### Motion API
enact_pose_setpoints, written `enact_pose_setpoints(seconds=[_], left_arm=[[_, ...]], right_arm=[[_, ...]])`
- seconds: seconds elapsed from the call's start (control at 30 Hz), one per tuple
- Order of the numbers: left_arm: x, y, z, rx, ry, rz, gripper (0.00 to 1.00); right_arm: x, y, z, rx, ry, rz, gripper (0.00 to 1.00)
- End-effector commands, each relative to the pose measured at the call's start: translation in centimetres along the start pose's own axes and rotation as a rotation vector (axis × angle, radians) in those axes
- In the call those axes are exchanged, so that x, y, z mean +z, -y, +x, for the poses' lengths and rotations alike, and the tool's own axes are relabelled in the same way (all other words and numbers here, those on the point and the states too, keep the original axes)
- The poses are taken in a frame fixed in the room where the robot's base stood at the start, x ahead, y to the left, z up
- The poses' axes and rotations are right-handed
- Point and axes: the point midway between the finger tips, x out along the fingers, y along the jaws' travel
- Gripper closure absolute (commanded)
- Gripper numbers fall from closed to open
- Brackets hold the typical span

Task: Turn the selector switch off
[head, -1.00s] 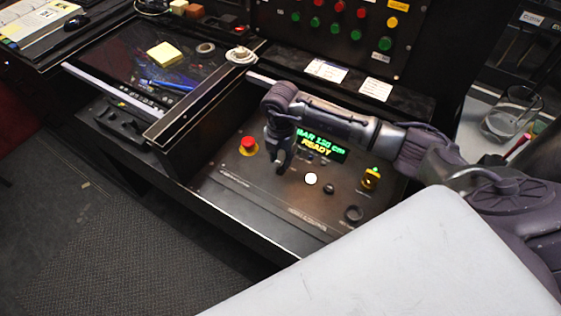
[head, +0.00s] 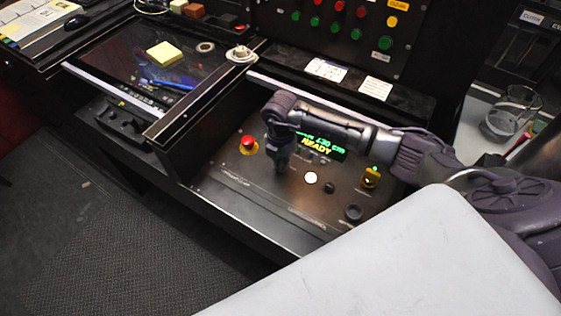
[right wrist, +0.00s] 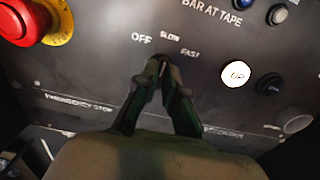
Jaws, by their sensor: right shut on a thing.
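The selector switch (right wrist: 163,69) is a small dark knob on the black control panel, with OFF, SLOW and FAST printed around it. In the right wrist view my right gripper (right wrist: 165,62) is shut on it, one finger on each side. Most of the knob is hidden between the fingertips, so its pointing direction is hard to tell. In the head view my right gripper (head: 280,170) reaches down to the panel and hides the switch. My left gripper is not in view.
A red emergency stop button (head: 248,145) lies left of the gripper; it also shows in the wrist view (right wrist: 22,18). A lit white UP button (head: 311,178), dark buttons and a yellow key-type control (head: 371,177) lie to the right. A green display (head: 320,145) reads READY behind the arm.

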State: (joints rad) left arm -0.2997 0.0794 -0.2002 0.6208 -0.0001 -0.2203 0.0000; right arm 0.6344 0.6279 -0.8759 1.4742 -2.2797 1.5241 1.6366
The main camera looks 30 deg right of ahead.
Motion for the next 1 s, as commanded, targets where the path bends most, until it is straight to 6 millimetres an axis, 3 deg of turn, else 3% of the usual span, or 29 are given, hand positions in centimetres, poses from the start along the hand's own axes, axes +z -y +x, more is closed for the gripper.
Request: enact_pose_setpoints(seconds=[0.37, 1.0], left_arm=[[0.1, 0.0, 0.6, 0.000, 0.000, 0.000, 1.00], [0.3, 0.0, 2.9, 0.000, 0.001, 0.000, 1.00]], right_arm=[[0.0, 0.0, 0.1, 0.000, 0.001, -0.112, 1.00], [0.1, -0.1, 0.1, 0.001, 0.002, -0.621, 1.00]])
